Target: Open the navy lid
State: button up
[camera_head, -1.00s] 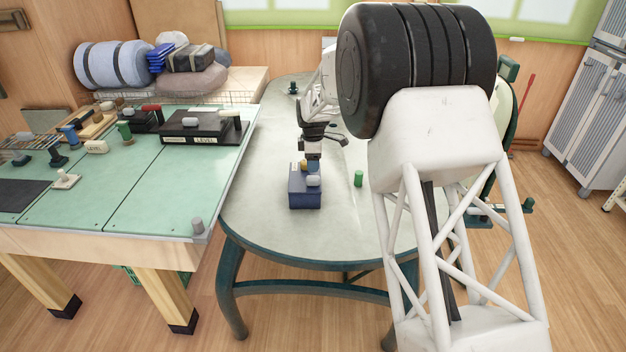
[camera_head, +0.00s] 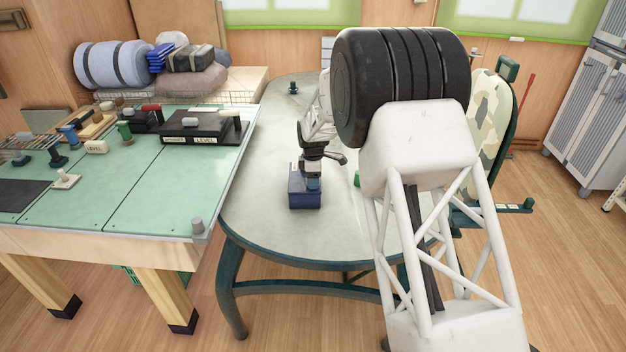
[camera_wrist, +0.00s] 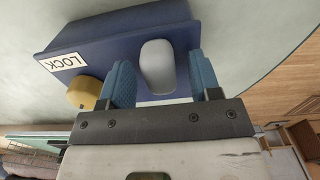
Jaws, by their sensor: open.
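A small navy box (camera_head: 304,201) with a lid stands on the round-ended grey table. In the wrist view the navy lid (camera_wrist: 100,38) fills the upper part. It carries a white LOCK label (camera_wrist: 62,61), a round yellow knob (camera_wrist: 84,92) and a rounded grey handle (camera_wrist: 157,66). My gripper (camera_wrist: 162,76) is open, with one blue finger on each side of the grey handle and small gaps showing. The yellow knob is outside the left finger. In the head view my gripper (camera_head: 313,184) is over the box and hides most of its top.
A green cylinder (camera_head: 357,179) stands on the grey table (camera_head: 262,160) right of the box, partly behind my arm. A green-topped workbench (camera_head: 110,200) with several blocks and a LEVEL device (camera_head: 205,128) adjoins at left. The table's front is clear.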

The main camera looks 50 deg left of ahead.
jog(key=shift+f, duration=0.3)
grip_shut()
dwell(0.3)
